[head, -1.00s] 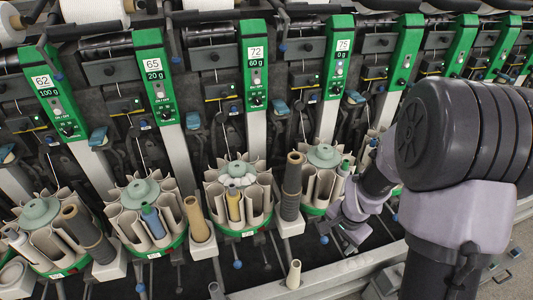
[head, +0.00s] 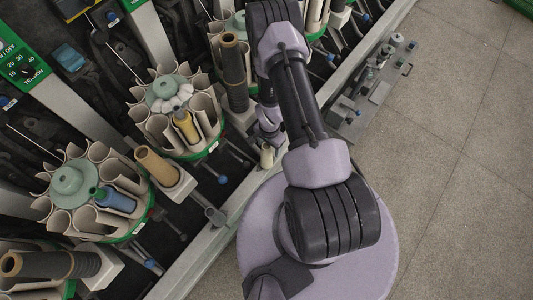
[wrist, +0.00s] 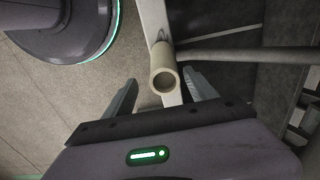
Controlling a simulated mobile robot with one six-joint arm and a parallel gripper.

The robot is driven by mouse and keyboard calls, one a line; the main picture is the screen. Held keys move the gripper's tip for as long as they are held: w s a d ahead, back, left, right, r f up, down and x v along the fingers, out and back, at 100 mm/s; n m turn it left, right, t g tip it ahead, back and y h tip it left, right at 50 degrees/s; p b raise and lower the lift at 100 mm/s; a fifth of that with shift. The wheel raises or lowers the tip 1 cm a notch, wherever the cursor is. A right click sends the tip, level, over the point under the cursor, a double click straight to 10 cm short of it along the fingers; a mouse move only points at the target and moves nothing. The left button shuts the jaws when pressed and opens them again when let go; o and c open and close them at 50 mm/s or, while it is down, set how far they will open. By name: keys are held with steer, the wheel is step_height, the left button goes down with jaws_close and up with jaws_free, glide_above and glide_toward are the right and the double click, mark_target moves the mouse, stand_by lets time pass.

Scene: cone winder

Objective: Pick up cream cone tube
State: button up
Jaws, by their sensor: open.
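The cream cone tube (head: 267,155) stands by the machine's front rail in the head view, just below my gripper (head: 268,128). In the wrist view the tube (wrist: 163,62) shows its open round end toward the camera. My gripper's two dark fingers (wrist: 161,84) are spread, one on each side of the tube, with gaps to it. The gripper is open and holds nothing. In the head view my arm hides part of the fingers, and the tube's lower end is hard to see.
A light metal rail (head: 215,240) runs along the machine front. Round magazines (head: 75,185) with bobbins stand behind it. A tan tube (head: 157,166) and a dark wound tube (head: 235,72) stand on pegs nearby. The grey floor (head: 450,150) at right is clear.

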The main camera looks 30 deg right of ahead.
mark_target(267, 155)
steer(key=f+b, duration=0.2)
steer(key=f, duration=0.1)
steer(key=a+f+b, duration=0.1)
steer(key=f, duration=0.1)
steer(key=shift+w, duration=0.25)
steer(key=shift+r, duration=0.15)
jaws_close()
